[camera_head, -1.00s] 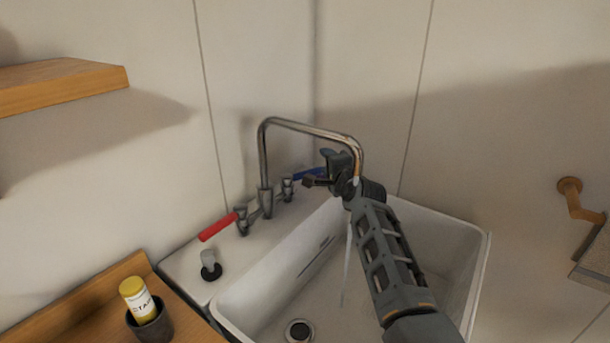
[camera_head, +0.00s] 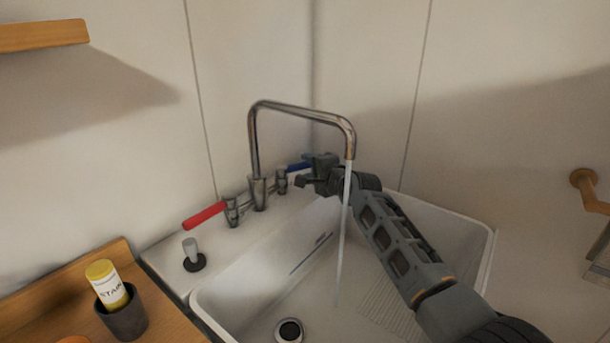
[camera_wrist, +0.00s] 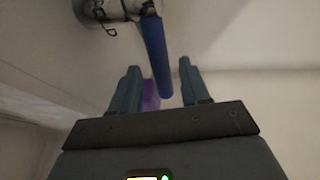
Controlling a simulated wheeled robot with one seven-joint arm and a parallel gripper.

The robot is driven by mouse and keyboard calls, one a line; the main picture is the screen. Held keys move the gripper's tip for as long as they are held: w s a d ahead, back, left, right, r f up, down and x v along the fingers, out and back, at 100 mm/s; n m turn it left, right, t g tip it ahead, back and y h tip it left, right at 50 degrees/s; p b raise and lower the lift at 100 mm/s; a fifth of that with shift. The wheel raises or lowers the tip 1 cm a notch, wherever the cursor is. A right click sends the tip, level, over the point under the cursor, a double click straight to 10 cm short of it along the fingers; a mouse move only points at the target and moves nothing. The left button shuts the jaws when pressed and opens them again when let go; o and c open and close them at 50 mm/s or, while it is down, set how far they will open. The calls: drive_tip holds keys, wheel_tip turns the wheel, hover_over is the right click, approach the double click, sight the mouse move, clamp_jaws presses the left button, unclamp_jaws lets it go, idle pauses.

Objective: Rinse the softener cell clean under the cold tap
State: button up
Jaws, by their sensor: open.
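The steel tap (camera_head: 302,108) arches over the white sink (camera_head: 210,299), and a stream of water (camera_head: 342,235) falls from its spout into the basin. The cold tap's blue lever (camera_head: 298,167) is at the back of the sink, partly hidden by my gripper (camera_head: 308,172). In the wrist view, my gripper (camera_wrist: 158,85) is open, with the blue lever (camera_wrist: 155,50) reaching between its fingers. A blurred purple thing (camera_wrist: 150,96) shows between the fingers; I cannot tell what it is. I cannot make out a softener cell in either view.
The red lever (camera_head: 205,215) is left of the spout. A grey plug-like piece (camera_head: 191,252) stands on the sink ledge. A yellow-and-white bottle (camera_head: 106,284) sits in a dark cup (camera_head: 126,318) on the wooden counter (camera_head: 165,312). A shelf (camera_head: 40,35) juts out at upper left.

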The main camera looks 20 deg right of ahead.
sight(307, 166)
drive_tip(key=shift+b+x, duration=0.75)
drive_tip(key=shift+x, duration=0.2)
drive_tip(key=shift+w+a+f+b, duration=0.15)
drive_tip(key=shift+w+b, duration=0.4)
clamp_jaws()
